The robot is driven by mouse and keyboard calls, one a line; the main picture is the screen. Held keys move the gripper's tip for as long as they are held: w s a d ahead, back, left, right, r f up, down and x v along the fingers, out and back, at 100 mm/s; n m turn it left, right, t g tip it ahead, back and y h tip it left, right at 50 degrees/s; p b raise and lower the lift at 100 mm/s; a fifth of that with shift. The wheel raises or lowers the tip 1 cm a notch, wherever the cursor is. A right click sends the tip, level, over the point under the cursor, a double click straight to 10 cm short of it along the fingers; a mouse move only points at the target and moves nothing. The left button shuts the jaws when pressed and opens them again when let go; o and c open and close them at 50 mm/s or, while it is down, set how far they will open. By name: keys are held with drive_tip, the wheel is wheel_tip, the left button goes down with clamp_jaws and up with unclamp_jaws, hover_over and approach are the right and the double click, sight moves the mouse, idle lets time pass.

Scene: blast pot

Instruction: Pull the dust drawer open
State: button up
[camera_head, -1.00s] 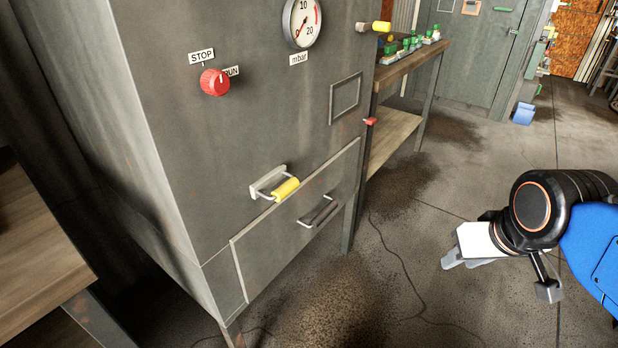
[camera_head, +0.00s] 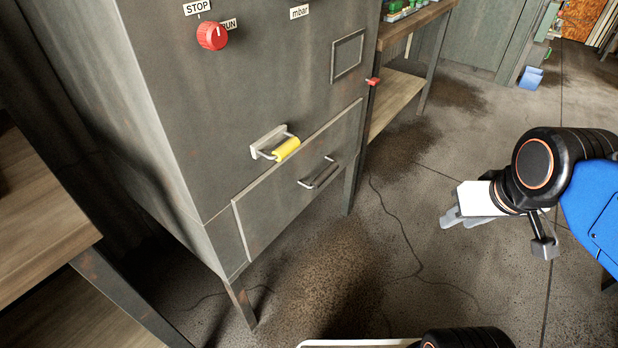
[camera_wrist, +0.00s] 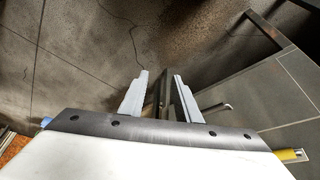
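The dust drawer (camera_head: 290,190) is the low grey front panel of the cabinet and looks closed, flush with its frame. Its dark bar handle (camera_head: 320,172) is on the panel's right half. In the wrist view the drawer front (camera_wrist: 272,95) is at right, with the handle (camera_wrist: 213,108) just right of the fingers. A yellow-gripped handle (camera_head: 285,149) sits just above the drawer; its yellow grip (camera_wrist: 288,154) also shows in the wrist view. My gripper (camera_head: 457,219) is open and empty, well apart from the drawer, to its right; its spread fingers (camera_wrist: 161,76) show in the wrist view.
Dusty, cracked floor (camera_head: 420,190) lies clear between my gripper and the cabinet. A red knob (camera_head: 212,36) is on the cabinet's upper front. A wooden bench (camera_head: 398,105) stands behind, and a wooden shelf (camera_head: 45,215) is at left. A blue bin (camera_head: 531,78) is far back.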

drive_tip(key=shift+o, duration=1.2)
drive_tip(key=shift+w, duration=0.1)
wheel_tip(320, 180, up, 3)
drive_tip(key=m+g+y, duration=0.2)
drive_tip(key=m+g, duration=0.2)
drive_tip(key=m, duration=0.3)
hover_over(326, 172)
drive_tip(key=s+d, duration=0.2)
drive_tip(key=d, duration=0.1)
drive_tip(key=a+f, duration=0.1)
drive_tip(key=f, duration=0.4)
drive_tip(key=w+f, duration=0.1)
drive_tip(key=f, duration=0.5)
drive_tip(key=w+a+f, duration=0.1)
drive_tip(key=f, duration=0.4)
drive_tip(key=shift+a+f, duration=0.35)
drive_tip(key=shift+f, duration=0.05)
drive_tip(key=shift+t, duration=0.3)
clamp_jaws()
